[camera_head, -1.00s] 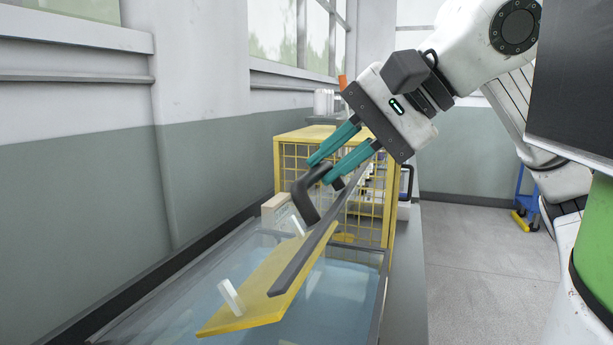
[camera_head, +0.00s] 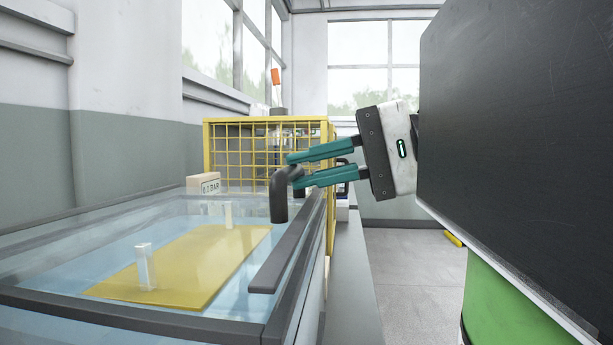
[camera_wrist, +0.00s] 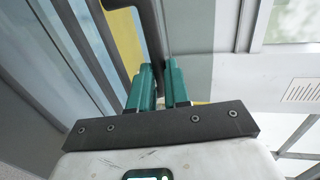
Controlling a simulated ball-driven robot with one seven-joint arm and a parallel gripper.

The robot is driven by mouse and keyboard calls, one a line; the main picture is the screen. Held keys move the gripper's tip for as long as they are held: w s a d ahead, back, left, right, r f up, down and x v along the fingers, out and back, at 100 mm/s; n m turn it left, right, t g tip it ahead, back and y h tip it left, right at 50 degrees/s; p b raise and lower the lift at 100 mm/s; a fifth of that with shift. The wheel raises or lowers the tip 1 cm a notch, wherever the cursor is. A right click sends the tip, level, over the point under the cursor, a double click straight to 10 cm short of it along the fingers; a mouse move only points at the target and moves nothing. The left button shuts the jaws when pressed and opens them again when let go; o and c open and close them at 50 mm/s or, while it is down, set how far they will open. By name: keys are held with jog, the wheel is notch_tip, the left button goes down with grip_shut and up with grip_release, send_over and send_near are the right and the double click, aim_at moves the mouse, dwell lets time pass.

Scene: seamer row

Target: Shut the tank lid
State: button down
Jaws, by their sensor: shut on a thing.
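The tank (camera_head: 130,312) is a dark-framed basin of blue water at lower left in the head view. Its clear lid has a dark edge bar (camera_head: 285,252) and a bent dark handle (camera_head: 279,200). The bar lies low, along the tank's right rim; I cannot tell whether it touches the rim. My gripper (camera_head: 291,171) comes from the right with its teal fingers shut on the upper part of the handle. In the wrist view, the handle (camera_wrist: 149,35) runs up from between the fingers. The lid's glass is hard to make out.
A yellow plate (camera_head: 190,265) with clear posts shows inside the tank. A yellow mesh cage (camera_head: 240,155) stands behind it, beside a small block marked 0.1 BAR (camera_head: 203,183). A dark panel (camera_head: 520,140) fills the right. Grey floor (camera_head: 400,275) lies right of the tank.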

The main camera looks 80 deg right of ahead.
jog(key=shift+s+f+t+b, duration=0.15)
jog(key=shift+f+t+b, duration=0.15)
jog(key=shift+f+b, duration=0.35)
jog(key=shift+f, duration=0.15)
jog(key=c, duration=1.1)
grip_release()
jog(key=s+r+p, duration=0.2)
jog(key=s, duration=0.8)
jog(key=shift+s+p, duration=0.3)
jog(key=shift+s, duration=0.05)
